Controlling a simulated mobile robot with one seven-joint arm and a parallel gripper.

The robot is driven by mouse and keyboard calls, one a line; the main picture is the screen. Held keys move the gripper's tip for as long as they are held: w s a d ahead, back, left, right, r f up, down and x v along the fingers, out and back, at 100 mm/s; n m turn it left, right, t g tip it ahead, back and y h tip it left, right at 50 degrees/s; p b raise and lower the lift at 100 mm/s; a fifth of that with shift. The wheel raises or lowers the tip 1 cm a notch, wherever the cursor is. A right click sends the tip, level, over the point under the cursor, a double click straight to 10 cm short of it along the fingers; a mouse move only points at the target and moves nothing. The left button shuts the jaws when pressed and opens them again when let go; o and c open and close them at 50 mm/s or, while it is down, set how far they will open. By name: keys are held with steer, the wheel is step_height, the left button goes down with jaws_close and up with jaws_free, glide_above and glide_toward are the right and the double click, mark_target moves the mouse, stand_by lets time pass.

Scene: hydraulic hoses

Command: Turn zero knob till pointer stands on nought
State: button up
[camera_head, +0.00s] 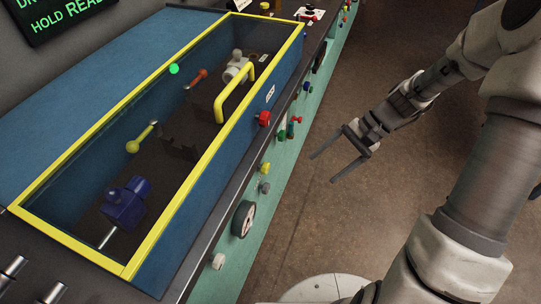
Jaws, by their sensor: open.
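A round dark-rimmed gauge (242,218) sits on the green front panel and is seen at a steep angle. Its pointer and scale cannot be read. A white knob (218,261) sticks out of the panel below and left of the gauge. A grey knob (264,187) and a yellow knob (265,168) are above it. No label shows which is the zero knob. My gripper (322,169) is open and empty, its two fingers pointing left toward the panel. It hangs over the floor, to the right of the knobs and apart from them.
A blue trough with a yellow rim (190,172) and yellow handle (236,95) stands on the bench, holding a blue part (124,203) and fittings. A red knob (264,119) and red-and-green valves (293,126) stick out farther up. The brown floor (300,215) beside the panel is clear.

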step_height(320, 180, down, 9)
steer(key=w+m+t+y+b, duration=0.1)
steer(key=m+y+b, duration=0.2)
steer(key=m+y, duration=0.2)
steer(key=m+t+y+b, duration=0.3)
steer(key=m+t+y, duration=0.1)
steer(key=m+t, duration=0.25)
glide_toward(268, 170)
steer(key=b+x, duration=0.2)
steer(key=x, duration=0.7)
steer(key=shift+w+a+f, duration=0.1)
steer(key=shift+w, duration=0.1)
jaws_close()
